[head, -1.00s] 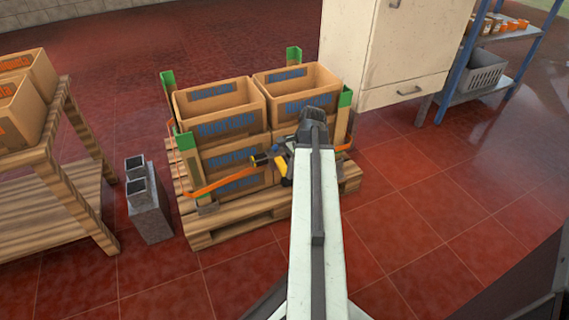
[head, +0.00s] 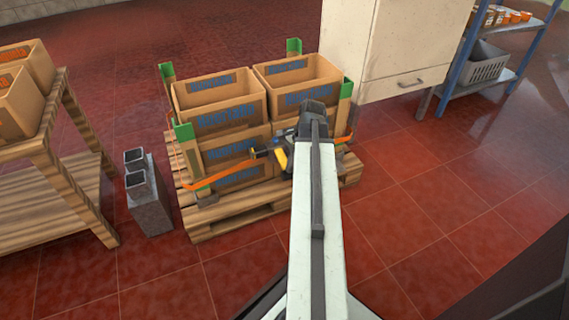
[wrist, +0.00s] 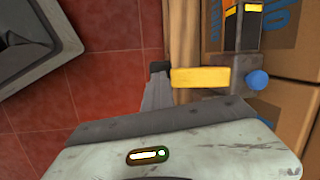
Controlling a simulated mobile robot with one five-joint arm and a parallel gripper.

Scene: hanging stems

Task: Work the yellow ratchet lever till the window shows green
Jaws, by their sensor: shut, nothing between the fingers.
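The yellow ratchet lever (wrist: 200,77) points left from the dark ratchet body (wrist: 235,75) in the wrist view. A blue knob (wrist: 258,81) sits on the right of the body. A black part with yellow bars (wrist: 244,12) lies above it; I cannot tell whether this is the window, and I see no green there. In the head view the lever (head: 281,158) shows small beside my arm. My gripper (wrist: 160,68) is shut and empty, its dark tip just left of the lever's free end; I cannot tell whether they touch. My arm hides the gripper in the head view.
An orange strap (head: 222,174) runs around stacked cartons (head: 230,120) with green corner guards on a pallet (head: 235,216). Grey hollow blocks (head: 148,200) and a wooden table (head: 62,165) stand left, a white cabinet (head: 400,50) behind right. Red floor at the right is clear.

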